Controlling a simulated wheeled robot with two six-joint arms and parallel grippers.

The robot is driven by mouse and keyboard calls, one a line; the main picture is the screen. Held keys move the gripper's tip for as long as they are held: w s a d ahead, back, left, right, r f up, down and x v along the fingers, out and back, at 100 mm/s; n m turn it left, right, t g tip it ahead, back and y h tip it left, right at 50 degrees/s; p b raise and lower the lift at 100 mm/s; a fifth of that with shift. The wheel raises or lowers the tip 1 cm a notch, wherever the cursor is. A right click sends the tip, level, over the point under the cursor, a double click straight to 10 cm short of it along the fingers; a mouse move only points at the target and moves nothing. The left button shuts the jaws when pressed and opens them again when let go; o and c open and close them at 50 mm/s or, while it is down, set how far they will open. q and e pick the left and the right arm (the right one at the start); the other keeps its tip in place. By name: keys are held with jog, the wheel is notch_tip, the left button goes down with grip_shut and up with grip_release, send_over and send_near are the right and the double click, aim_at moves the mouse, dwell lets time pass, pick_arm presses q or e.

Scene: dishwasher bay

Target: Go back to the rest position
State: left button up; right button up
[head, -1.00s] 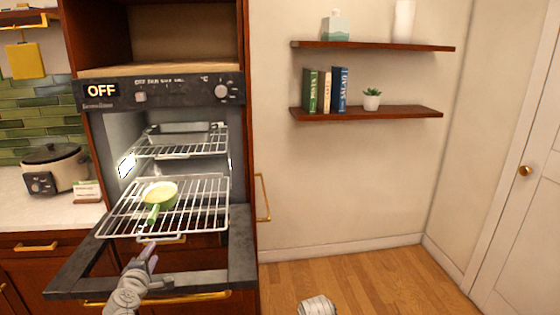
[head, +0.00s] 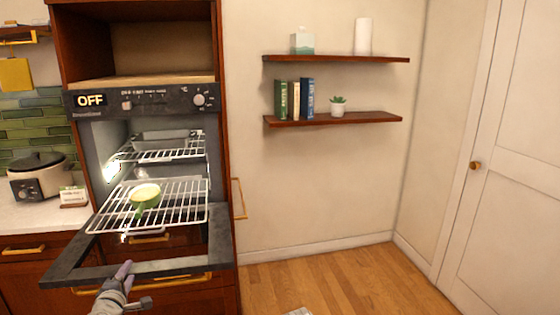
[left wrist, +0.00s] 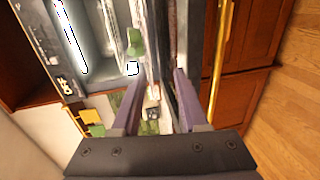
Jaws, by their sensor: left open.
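My left gripper (head: 124,270) is at the lower left in the head view, in front of the lowered oven door (head: 65,268). In the left wrist view its two fingers (left wrist: 160,78) stand apart with nothing held between them; the oven door and rack show beyond them. The oven is open, its display reading OFF. A green pan (head: 145,196) with pale contents rests on the pulled-out lower rack (head: 185,205), handle toward me. A bit of green also shows in the left wrist view (left wrist: 134,42).
An upper rack (head: 165,148) is inside the oven. A slow cooker (head: 40,175) stands on the counter at left. Shelves (head: 335,119) with books and a plant hang on the wall. The wooden floor (head: 350,280) at right is clear, before a white door (head: 510,160).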

pick_arm(q)
jog(key=s+d+f+m+g+h+p, duration=0.1)
jog(key=d+f+m+g+h, duration=0.2)
jog(key=d, duration=0.6)
jog(key=d+f+m+g+h, duration=0.2)
jog(key=d+f+m, duration=0.1)
jog(key=d+m, duration=0.4)
jog(key=s+d+f+m+g+h+p, duration=0.1)
jog(key=d+f+m+g+h, duration=0.15)
jog(key=d, duration=0.75)
jog(key=s+d+f+m+g+y+p, duration=0.1)
jog(key=s+d+m+g, duration=0.3)
jog(key=s, duration=0.4)
jog(key=s+d+f+m+g+y+p, duration=0.1)
jog(key=s+d+f+m+g+y, duration=0.2)
jog(key=s+d+m, duration=0.3)
jog(key=s+m+g+y, duration=0.1)
jog(key=s+m, duration=0.1)
jog(key=shift+s+f, duration=0.3)
jog(key=shift+f, duration=0.1)
